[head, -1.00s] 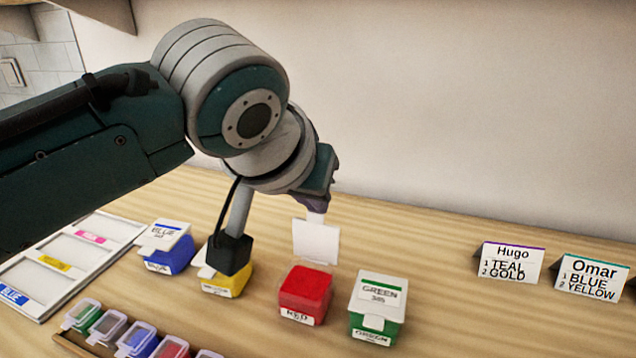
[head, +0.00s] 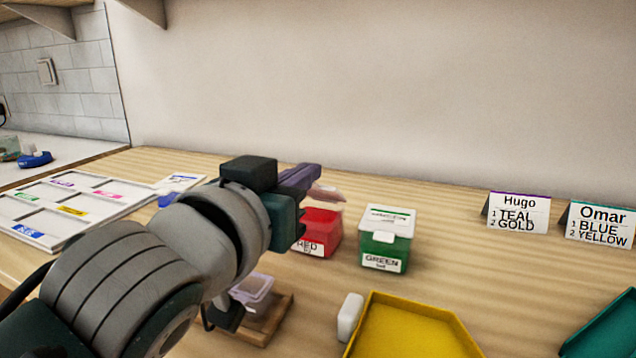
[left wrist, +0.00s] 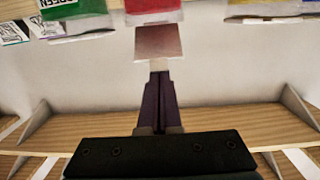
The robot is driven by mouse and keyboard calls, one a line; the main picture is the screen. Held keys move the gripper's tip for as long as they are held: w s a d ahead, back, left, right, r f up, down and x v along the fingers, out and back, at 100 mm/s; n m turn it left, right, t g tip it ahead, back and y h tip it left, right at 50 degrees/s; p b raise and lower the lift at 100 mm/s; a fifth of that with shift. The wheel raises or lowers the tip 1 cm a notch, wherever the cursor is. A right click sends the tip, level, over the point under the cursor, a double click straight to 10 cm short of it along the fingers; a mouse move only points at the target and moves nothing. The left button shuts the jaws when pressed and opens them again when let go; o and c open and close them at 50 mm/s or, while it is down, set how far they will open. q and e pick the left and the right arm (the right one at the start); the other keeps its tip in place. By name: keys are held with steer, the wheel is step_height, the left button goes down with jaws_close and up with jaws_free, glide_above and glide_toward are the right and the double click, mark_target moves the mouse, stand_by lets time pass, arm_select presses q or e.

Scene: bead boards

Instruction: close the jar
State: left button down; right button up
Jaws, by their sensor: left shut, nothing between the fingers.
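The red jar (head: 319,232) stands on the table, its left side partly hidden by my left gripper. Its pale lid (head: 326,193) is tilted low above the jar's top, not flat on it. My left gripper (head: 308,176) has its purple fingers shut and empty, just behind and above the lid. In the left wrist view the fingers (left wrist: 159,78) point at the lid (left wrist: 160,42), with the red jar (left wrist: 153,8) beyond; I cannot tell whether they touch the lid. The right gripper is not in view.
A green jar (head: 386,244) with its lid down stands right of the red one. A yellow jar (left wrist: 260,7) shows in the wrist view. A yellow tray (head: 372,318), a small white block (head: 350,318) and name cards (head: 518,212) lie right. A sectioned board (head: 44,240) lies left.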

arm_select(q)
steer(key=shift+s+a+f, duration=0.2)
steer(key=shift+s+f, duration=0.25)
steer(key=shift+f, duration=0.25)
stand_by(0.3)
